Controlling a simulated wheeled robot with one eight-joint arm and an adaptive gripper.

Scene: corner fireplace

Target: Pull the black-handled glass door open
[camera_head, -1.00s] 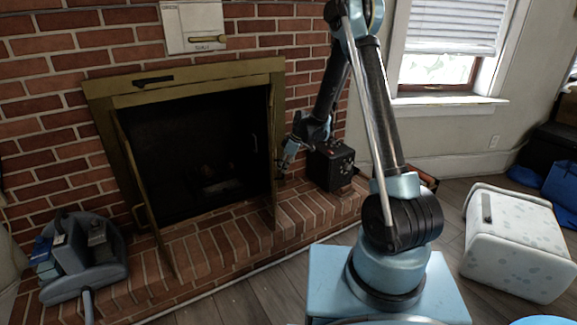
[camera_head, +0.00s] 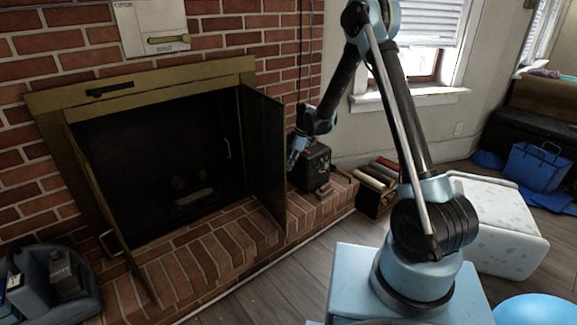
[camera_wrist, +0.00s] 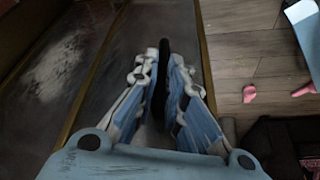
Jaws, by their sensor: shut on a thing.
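The right glass door (camera_head: 263,155) of the brass-framed fireplace stands swung out from the opening as a dark panel. My gripper (camera_head: 293,158) is at its outer right side, and the fingertips are partly hidden in the head view. In the wrist view my gripper (camera_wrist: 163,85) is shut on the black handle (camera_wrist: 163,62), which stands between the two fingers. Smudged glass (camera_wrist: 110,75) with a brass edge lies behind and left of it. The left door (camera_head: 105,195) also stands open, with a brass handle near its bottom.
The brick hearth (camera_head: 215,245) runs below the doors. A black box (camera_head: 312,167) stands on it close to my gripper, with a log crate (camera_head: 378,185) to the right. A grey-blue caddy (camera_head: 50,285) is at lower left. Wood floor is clear in front.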

